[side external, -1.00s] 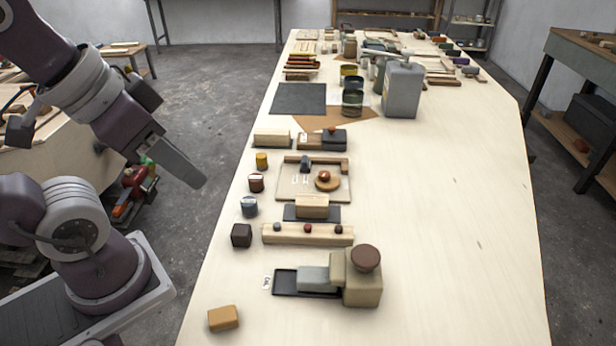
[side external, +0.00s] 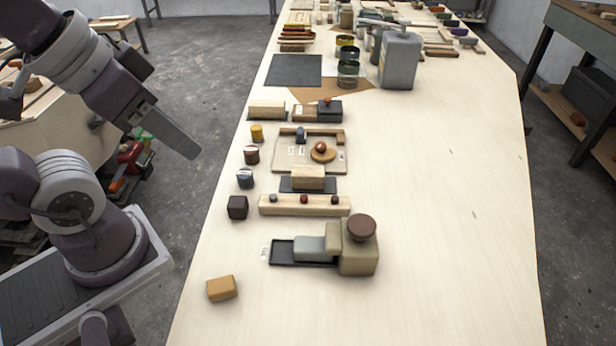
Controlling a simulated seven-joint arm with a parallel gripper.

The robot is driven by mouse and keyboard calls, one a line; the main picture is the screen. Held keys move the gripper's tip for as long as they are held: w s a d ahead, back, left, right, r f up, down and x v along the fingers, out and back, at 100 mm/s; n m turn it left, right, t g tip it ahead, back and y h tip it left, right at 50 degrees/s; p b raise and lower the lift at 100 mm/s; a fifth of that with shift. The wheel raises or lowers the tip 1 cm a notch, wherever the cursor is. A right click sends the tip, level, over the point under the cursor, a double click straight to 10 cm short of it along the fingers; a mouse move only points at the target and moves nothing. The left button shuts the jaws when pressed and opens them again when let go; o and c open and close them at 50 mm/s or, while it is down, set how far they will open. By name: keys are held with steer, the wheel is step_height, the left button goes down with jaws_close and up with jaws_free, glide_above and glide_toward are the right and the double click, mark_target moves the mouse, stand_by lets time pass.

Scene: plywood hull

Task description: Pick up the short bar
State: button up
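I cannot tell for sure which piece is the short bar. A plain light wooden bar (side external: 267,110) lies near the table's left edge. A small pale wooden block (side external: 308,177) sits on a dark plate in the middle of the row. A longer wooden bar with three small knobs (side external: 304,205) lies just in front of that. My gripper (side external: 192,152) hangs in the air left of the table, apart from all of these. Its grey finger shows side-on and nothing is seen in it. Whether it is open is hidden.
A tan block (side external: 221,288) lies at the near left. A beige device with a round brown knob (side external: 362,228) stands right of it. Several small cylinders and a dark cube (side external: 237,207) line the left edge. A grey can (side external: 399,60) stands farther back. The table's right side is clear.

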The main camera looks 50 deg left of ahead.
steer(key=o, duration=0.5)
